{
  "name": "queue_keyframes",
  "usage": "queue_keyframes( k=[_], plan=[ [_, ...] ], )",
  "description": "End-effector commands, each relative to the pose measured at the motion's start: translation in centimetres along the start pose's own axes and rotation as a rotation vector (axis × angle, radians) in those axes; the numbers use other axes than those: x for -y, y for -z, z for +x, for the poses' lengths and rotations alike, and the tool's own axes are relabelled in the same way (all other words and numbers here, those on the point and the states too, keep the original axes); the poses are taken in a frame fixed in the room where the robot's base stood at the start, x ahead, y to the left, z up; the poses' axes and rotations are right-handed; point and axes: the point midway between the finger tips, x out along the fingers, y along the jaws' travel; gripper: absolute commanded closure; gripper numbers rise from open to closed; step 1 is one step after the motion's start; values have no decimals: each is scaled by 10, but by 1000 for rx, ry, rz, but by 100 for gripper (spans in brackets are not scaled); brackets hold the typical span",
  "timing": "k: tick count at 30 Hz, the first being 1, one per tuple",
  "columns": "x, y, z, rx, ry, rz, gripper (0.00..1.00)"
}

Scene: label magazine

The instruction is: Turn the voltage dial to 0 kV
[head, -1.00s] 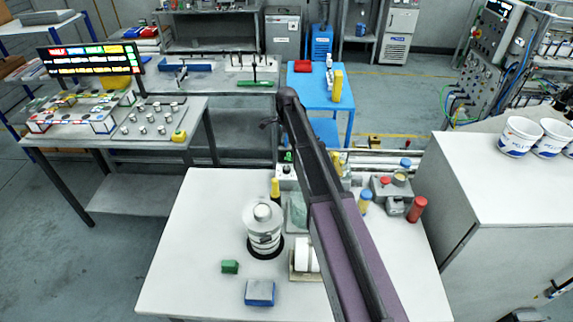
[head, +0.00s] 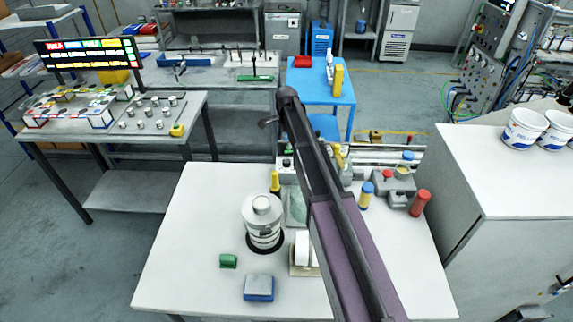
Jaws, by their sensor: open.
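I cannot single out the voltage dial or read any kV setting. A grey control cabinet (head: 489,62) with small round fittings and cables stands at the upper right; its markings are too small to read. A small box with a green spot (head: 286,162) sits at the back of the white table, partly behind my arm. My dark and purple arm reaches from the bottom right up to the middle. A small dark part juts out left near its far end; I cannot tell what it is. I cannot make out my gripper's jaws.
White tubs (head: 524,130) stand on the right counter. A blue table (head: 318,90) stands behind. The table's left part is clear.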

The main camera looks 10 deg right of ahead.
Motion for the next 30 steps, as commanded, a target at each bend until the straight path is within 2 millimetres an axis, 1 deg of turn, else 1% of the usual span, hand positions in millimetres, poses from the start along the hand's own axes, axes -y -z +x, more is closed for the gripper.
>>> queue_keyframes(
  k=[1,30],
  plan=[
    [0,0,8,0,0,0,15],
    [0,0,84,0,0,0,15]
  ],
)
